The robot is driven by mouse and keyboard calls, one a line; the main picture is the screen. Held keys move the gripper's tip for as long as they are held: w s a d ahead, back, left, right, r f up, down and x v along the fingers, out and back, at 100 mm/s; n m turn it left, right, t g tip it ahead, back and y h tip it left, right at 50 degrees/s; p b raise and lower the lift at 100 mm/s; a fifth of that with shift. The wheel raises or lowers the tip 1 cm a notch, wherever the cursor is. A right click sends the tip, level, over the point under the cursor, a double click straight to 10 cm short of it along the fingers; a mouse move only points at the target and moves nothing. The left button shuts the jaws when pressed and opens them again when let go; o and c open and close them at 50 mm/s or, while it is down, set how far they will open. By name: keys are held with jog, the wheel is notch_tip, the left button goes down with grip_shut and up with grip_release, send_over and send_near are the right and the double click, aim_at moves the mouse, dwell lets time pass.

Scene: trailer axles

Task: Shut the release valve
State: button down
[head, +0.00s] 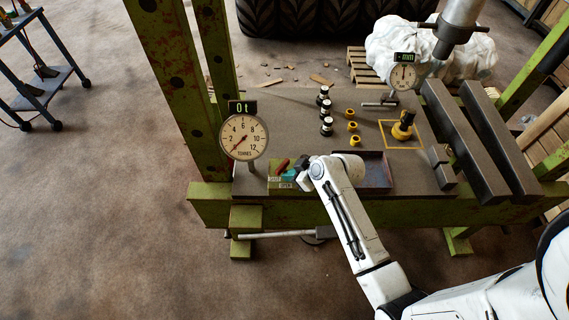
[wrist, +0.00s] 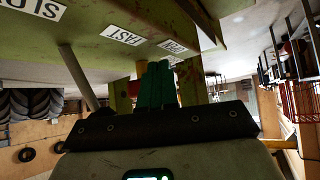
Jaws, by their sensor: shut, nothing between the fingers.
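The valve block (head: 275,188), green with small white labels, sits at the front left edge of the press bed. A red-brown handle (head: 281,165), which looks like the release valve's lever, lies tilted on it. My gripper (head: 288,175), with teal fingers, is right beside the handle, over the block. Whether it touches the handle cannot be told. In the wrist view my gripper (wrist: 157,84) is shut with nothing seen between its fingers, close to a green beam with white labels.
A dial gauge (head: 243,138) reading 0 t stands behind the block. Black-and-white pieces (head: 326,110), yellow rings (head: 352,127) and a yellow-black part (head: 403,125) stand on the bed (head: 290,112). A shallow tray (head: 377,172) lies right of my wrist. Heavy bars (head: 480,140) lie at right.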

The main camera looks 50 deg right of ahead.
aim_at(279, 174)
jog(key=shift+w+a, duration=0.4)
jog(key=shift+a, duration=0.05)
jog(key=shift+w, duration=0.1)
jog(key=shift+w+a, duration=0.3)
jog(key=shift+w, duration=0.05)
dwell(0.5)
jog(key=shift+w+a, duration=0.1)
jog(key=shift+w, duration=0.5)
